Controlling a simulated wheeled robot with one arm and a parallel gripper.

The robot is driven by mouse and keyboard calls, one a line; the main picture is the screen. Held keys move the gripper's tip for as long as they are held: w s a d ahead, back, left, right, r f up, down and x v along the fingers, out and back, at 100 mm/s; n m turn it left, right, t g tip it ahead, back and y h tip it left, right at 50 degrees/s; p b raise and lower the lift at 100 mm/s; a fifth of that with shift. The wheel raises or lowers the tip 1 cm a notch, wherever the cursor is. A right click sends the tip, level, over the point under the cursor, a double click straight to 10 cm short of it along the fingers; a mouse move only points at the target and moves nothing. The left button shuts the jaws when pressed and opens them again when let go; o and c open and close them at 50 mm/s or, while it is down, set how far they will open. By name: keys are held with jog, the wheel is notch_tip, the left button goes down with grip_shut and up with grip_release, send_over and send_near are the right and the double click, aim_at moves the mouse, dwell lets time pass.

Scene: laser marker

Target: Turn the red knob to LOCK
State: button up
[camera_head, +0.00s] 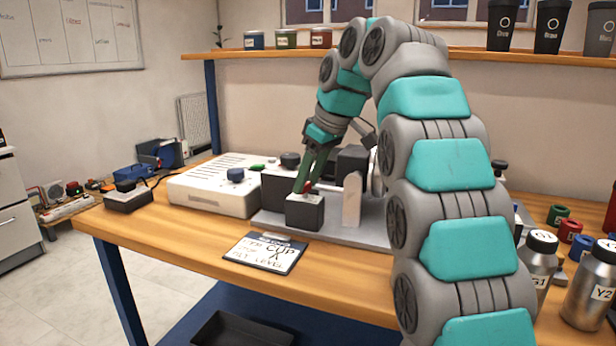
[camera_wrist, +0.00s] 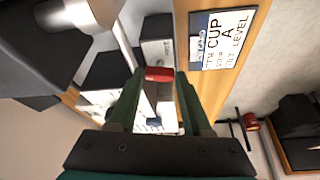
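The red knob (camera_head: 308,186) sits on top of a small black block (camera_head: 304,212) near the front of a grey plate on the bench. My gripper (camera_head: 303,186) points down at the knob with its green fingers. In the wrist view the red knob (camera_wrist: 159,74) fills the gap between the two fingertips, and the fingers appear closed on its sides. The fingers partly hide the knob in the head view. Its turn angle and any LOCK mark cannot be read.
A clipboard (camera_head: 265,252) lies in front. An upright light plate (camera_head: 352,199) stands close on the right. Metal bottles (camera_head: 590,285) stand at the bench's right.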

jog(key=o, duration=0.4)
jog(key=shift+f, duration=0.1)
jog(key=shift+o, duration=0.2)
jog(key=shift+a+r+m, duration=0.15)
jog(key=shift+r+m, duration=0.15)
jog(key=shift+m, duration=0.1)
jog(key=shift+f+m, duration=0.1)
jog(key=shift+m, duration=0.3)
